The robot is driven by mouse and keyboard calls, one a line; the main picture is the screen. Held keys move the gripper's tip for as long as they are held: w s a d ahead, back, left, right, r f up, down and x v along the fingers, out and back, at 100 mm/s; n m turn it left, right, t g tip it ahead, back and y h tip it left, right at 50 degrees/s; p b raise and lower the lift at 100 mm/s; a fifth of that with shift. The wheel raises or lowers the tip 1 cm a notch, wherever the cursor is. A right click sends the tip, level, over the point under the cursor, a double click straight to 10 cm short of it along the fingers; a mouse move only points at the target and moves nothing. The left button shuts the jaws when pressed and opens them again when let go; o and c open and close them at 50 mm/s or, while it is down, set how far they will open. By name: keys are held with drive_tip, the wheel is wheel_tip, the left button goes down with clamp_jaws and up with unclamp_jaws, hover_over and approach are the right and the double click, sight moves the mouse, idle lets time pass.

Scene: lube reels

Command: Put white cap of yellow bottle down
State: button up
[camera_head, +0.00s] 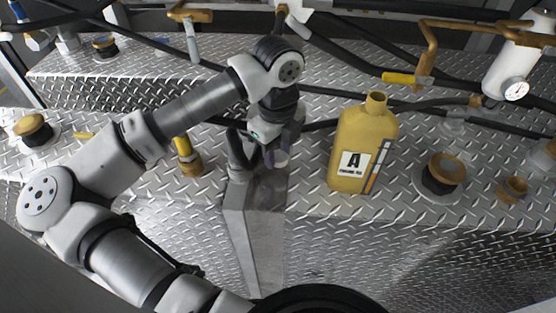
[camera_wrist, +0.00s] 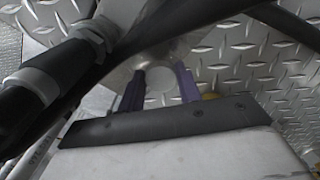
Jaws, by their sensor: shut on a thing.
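The yellow bottle (camera_head: 362,150), with a black-and-white "A" label, stands upright on the diamond-plate deck, its neck uncapped. My gripper (camera_head: 276,158) points down to the left of the bottle, apart from it, close above the deck's front part. In the wrist view, my gripper's two purple fingers (camera_wrist: 161,87) are shut on the white cap (camera_wrist: 159,86), a pale round disc between them. The cap cannot be made out in the head view. Whether it touches the metal below cannot be told.
A black hose (camera_head: 238,155) curves close to the left of my gripper. A yellow-handled fitting (camera_head: 186,158) stands farther left. A brass-capped port (camera_head: 443,173) lies right of the bottle. Black hoses and pipes cross behind. Bare deck (camera_head: 310,165) shows between gripper and bottle.

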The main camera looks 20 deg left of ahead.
sight(278, 156)
wheel_tip(278, 156, down, 4)
drive_tip(key=shift+r+p, duration=0.1)
drive_tip(key=shift+p, duration=0.2)
drive_tip(key=shift+s+d+f+b, duration=0.15)
drive_tip(key=shift+f+b, duration=0.5)
drive_tip(key=shift+b, duration=0.4)
drive_tip(key=o, duration=1)
drive_tip(key=shift+f, duration=0.1)
drive_tip(key=shift+c, duration=0.2)
drive_tip(key=shift+s, duration=0.1)
drive_tip(key=shift+r+p, duration=0.7)
drive_tip(key=shift+p, duration=0.35)
drive_tip(key=r, duration=0.4)
drive_tip(key=r+b, duration=0.1)
drive_tip(key=r, duration=0.7)
drive_tip(key=shift+w+r+b, duration=0.1)
drive_tip(key=shift+w+b, duration=0.15)
drive_tip(key=shift+b, duration=0.05)
